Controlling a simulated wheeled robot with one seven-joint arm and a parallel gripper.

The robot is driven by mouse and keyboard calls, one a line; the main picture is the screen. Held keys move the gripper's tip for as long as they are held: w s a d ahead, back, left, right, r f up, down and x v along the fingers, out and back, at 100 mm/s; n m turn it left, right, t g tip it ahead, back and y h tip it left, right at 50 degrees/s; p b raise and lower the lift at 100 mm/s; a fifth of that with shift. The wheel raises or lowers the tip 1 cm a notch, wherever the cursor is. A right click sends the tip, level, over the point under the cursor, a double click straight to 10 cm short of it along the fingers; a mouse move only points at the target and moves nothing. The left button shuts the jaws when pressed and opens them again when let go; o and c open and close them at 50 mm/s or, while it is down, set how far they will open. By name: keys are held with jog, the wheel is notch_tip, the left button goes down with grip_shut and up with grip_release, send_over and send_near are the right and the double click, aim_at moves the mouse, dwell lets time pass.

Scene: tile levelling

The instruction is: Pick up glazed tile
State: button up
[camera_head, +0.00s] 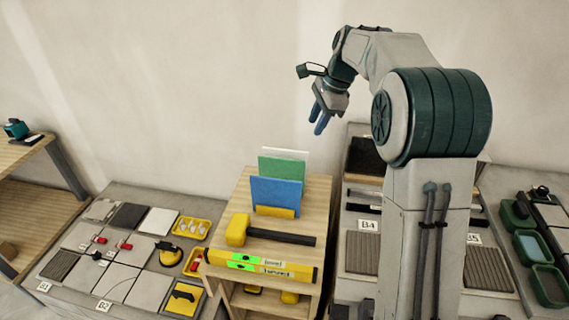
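A blue tile (275,192), a green tile (283,166) behind it and a pale tile (286,153) at the back stand upright in a yellow holder (276,212) on a wooden stand (318,195). These look like the glazed tiles; I cannot tell which one is meant. My gripper (319,122) hangs in the air above and to the right of the tiles, apart from them. Its two blue fingers point down and look spread, with nothing between them.
A yellow-headed mallet (239,230) and a yellow level (262,266) lie in front of the tiles. A low platform (110,193) at left carries floor tiles, red clips and yellow tools. More tile panels (362,253) and green trays (548,284) are at right. The air above the stand is clear.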

jog(key=w+a+f+m+y, duration=0.1)
jog(key=w+a+f+m, duration=0.3)
jog(key=w, duration=0.5)
jog(key=m+p, duration=0.1)
jog(key=p, duration=0.1)
send_near(285, 150)
jog(key=w+x, duration=0.1)
jog(key=x, duration=0.4)
jog(key=shift+g, duration=0.4)
jog(key=x, duration=0.1)
jog(key=p+x, duration=0.1)
jog(key=x, duration=0.3)
jog(key=shift+s, duration=0.3)
jog(key=shift+f, duration=0.2)
jog(key=shift+f, duration=0.25)
grip_shut()
